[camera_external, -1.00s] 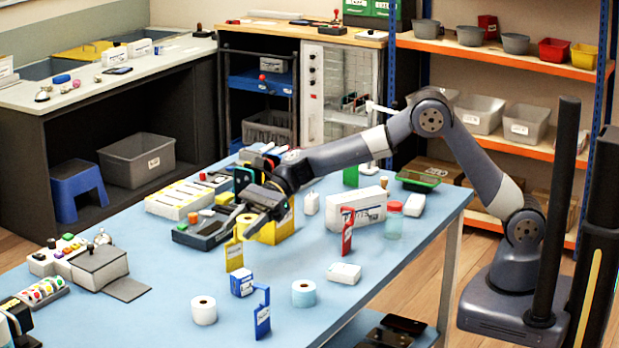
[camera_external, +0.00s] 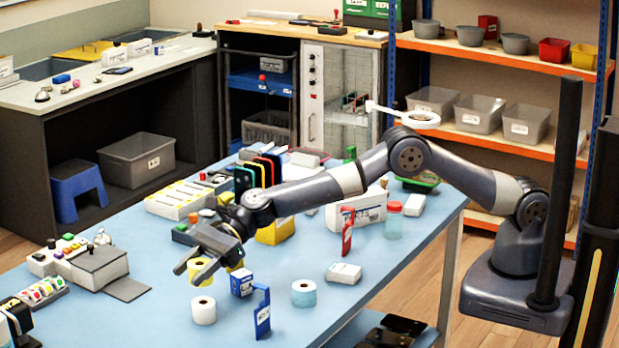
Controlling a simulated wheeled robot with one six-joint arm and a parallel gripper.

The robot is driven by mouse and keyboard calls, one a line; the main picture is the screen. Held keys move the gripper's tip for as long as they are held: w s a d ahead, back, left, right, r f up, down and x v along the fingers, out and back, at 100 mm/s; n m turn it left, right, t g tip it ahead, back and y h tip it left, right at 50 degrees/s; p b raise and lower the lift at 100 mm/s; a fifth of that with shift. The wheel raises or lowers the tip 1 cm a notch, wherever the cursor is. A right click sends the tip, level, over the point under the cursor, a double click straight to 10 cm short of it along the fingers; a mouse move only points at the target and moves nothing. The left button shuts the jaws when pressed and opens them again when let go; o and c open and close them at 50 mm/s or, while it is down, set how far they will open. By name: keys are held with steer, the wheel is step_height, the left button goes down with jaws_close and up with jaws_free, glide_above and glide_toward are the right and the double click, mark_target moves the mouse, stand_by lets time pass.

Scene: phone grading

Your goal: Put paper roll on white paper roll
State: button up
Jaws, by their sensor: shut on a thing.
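My gripper (camera_external: 193,270) is shut on a yellow paper roll (camera_external: 207,278) and holds it upright above the table. The white paper roll (camera_external: 204,311) stands upright on the blue table just below the held roll in the picture. The two rolls look close, with the yellow one higher; I cannot tell the exact gap between them. The fingers cover part of the yellow roll. A light blue paper roll (camera_external: 304,294) stands apart to the right.
A blue and white box (camera_external: 241,282) and a blue tag stand (camera_external: 263,314) are right of the white roll. A small white box (camera_external: 344,273) lies farther right. A grey device (camera_external: 98,266) stands to the left. The table (camera_external: 165,315) is bare left of the white roll.

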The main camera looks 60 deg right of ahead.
mark_target(197, 305)
step_height(197, 305, down, 5)
steer(key=shift+r, duration=0.1)
stand_by(0.3)
steer(key=shift+f+b, duration=0.3)
steer(key=shift+b, duration=0.05)
steer(key=o, duration=1)
steer(key=shift+r, duration=0.1)
steer(key=shift+r, duration=0.15)
steer(key=b+v, duration=0.2)
steer(key=v, duration=1)
steer(key=shift+r, duration=0.1)
